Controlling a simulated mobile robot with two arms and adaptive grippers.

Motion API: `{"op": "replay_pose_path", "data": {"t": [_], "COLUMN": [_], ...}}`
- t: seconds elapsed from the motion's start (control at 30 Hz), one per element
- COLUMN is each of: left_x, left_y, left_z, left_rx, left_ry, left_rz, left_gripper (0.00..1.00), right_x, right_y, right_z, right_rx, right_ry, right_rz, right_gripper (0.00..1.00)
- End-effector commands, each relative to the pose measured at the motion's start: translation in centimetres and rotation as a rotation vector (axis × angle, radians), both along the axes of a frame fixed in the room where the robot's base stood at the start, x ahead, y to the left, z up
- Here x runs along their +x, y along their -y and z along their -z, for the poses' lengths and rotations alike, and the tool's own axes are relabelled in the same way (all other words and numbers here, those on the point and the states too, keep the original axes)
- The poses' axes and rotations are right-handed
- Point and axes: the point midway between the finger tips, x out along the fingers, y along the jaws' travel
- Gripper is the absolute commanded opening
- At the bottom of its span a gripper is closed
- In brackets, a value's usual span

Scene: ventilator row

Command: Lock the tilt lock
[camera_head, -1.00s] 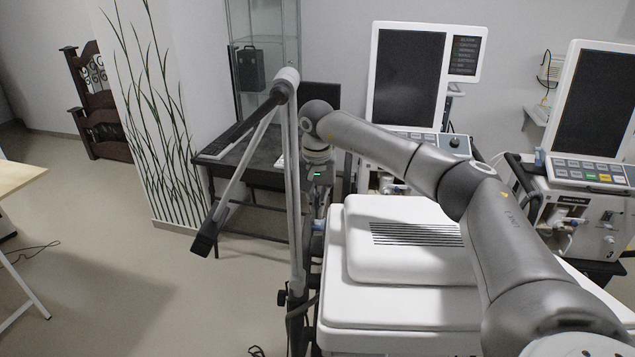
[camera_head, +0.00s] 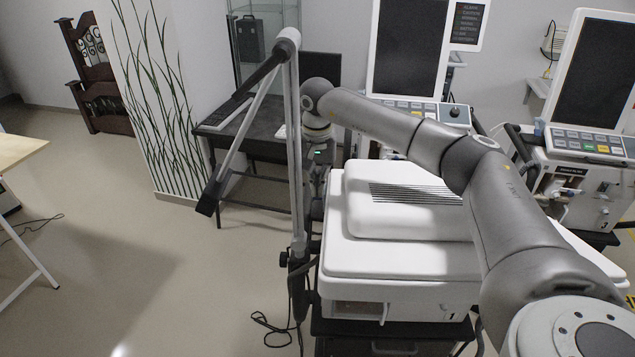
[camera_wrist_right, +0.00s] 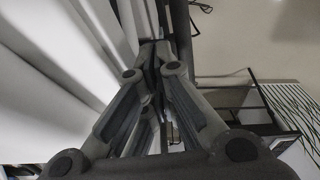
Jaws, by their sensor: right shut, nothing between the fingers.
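A jointed support arm with grey rods and a dark boom (camera_head: 232,150) stands on an upright post (camera_head: 296,185) beside the nearest white ventilator (camera_head: 400,262). A small dark knob (camera_head: 284,258) sticks out from the left of the post, low down. I cannot tell for certain whether this is the tilt lock. My right arm reaches over the ventilator, with its wrist just right of the post. My right gripper (camera_head: 317,187) points down there, partly hidden. In the right wrist view its fingers (camera_wrist_right: 155,52) meet, shut and empty, close to a dark post. My left gripper is not in view.
A dark desk (camera_head: 262,128) stands behind the post. More ventilators with tall screens (camera_head: 408,45) stand at the back and right. A loose black cable (camera_head: 275,330) lies on the floor by the post's foot.

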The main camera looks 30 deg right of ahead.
Motion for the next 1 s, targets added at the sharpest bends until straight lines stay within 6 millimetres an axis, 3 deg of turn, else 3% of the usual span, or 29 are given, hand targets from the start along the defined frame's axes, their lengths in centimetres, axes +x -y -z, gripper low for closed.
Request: {"op": "replay_pose_path", "data": {"t": [1.0], "left_x": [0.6], "left_y": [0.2], "left_z": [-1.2], "left_rx": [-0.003], "left_ry": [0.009], "left_rz": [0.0], "left_gripper": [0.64], "right_x": [1.2], "right_y": [0.5], "right_z": [-1.4], "right_rx": [0.001], "right_ry": [0.002], "right_rz": [-0.002], "right_gripper": [0.0]}}
